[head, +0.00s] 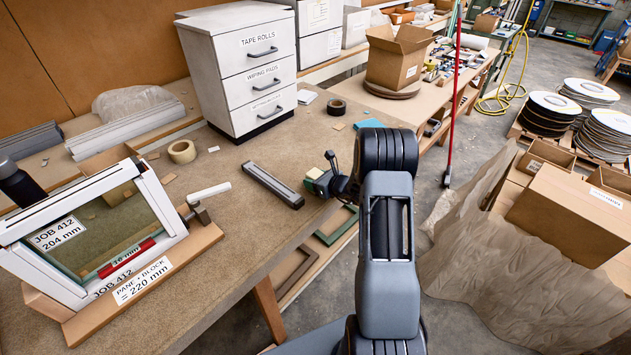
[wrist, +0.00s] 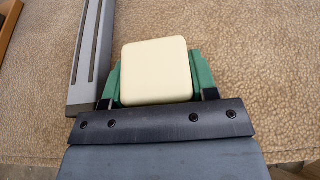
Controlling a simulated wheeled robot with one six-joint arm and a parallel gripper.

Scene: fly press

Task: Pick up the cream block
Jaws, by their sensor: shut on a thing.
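The cream block (wrist: 155,70) is a rounded square piece held between the green fingers of my gripper (wrist: 155,75). In the head view, my gripper (head: 322,182) is at the table's right edge, with a small part of the cream block (head: 314,173) showing at its tip. My gripper is shut on the block. I cannot tell whether the block is clear of the table top.
A grey metal channel (head: 272,185) lies just left of my gripper. A framed pane (head: 90,235) with job labels stands at the left. A tape roll (head: 182,151) and a white drawer unit (head: 245,65) stand farther back.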

